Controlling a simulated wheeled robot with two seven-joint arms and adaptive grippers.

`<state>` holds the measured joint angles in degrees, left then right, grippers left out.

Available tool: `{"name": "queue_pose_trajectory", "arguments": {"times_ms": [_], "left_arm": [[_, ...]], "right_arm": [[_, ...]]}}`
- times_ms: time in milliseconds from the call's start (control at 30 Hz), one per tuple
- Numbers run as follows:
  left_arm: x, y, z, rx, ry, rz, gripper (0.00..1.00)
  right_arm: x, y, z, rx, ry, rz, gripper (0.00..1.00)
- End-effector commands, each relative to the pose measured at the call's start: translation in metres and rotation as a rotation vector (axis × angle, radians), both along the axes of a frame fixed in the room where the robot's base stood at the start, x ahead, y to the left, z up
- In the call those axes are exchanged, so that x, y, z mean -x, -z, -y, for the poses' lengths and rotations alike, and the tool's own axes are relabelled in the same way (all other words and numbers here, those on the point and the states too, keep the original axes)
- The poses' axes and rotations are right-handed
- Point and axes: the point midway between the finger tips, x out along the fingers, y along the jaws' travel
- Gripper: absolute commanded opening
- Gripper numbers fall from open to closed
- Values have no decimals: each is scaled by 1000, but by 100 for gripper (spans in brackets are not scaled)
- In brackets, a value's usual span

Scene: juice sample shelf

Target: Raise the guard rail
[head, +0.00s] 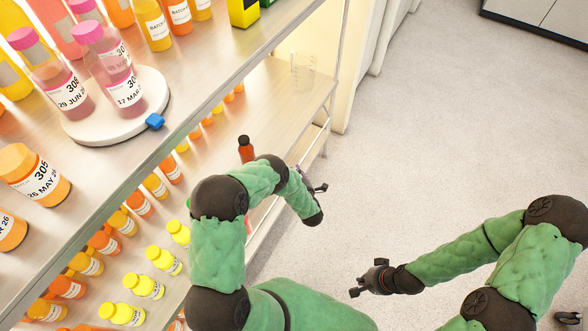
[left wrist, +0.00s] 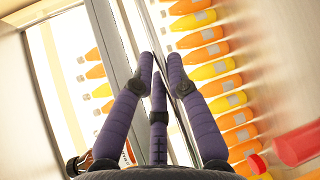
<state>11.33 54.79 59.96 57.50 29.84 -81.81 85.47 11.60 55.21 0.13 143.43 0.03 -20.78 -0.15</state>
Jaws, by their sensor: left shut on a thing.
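The guard rail (head: 262,228) is a thin metal bar along the front of the lower shelf, partly hidden by my left arm in the head view. In the left wrist view the rail (left wrist: 155,30) runs up between the fingertips. My left gripper (head: 322,188) is at the front of the shelf, small and partly hidden behind my wrist. In the left wrist view, its purple fingers (left wrist: 161,65) are closed on the rail. My right gripper (head: 356,292) hangs over bare floor, away from the shelf. Its finger opening is too small to judge.
Rows of yellow and orange bottles (head: 144,286) stand on the lower shelf. A dark-capped red-brown bottle (head: 246,150) stands near its front. The upper shelf has a round white turntable (head: 108,128) with pink-capped bottles. The floor (head: 450,110) at right is clear.

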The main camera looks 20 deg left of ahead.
Motion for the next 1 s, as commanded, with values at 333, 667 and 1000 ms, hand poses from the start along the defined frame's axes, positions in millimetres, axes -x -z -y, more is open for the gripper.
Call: {"name": "queue_pose_trajectory", "arguments": {"times_ms": [333,667,1000], "left_arm": [[1,-3,4,67,1,-7,0],[1,-2,4,67,1,-8,0],[1,-3,4,68,1,-6,41]], "right_arm": [[0,-8,0,0,0,0,0],[0,-8,0,0,0,0,0],[0,-8,0,0,0,0,0]]}}
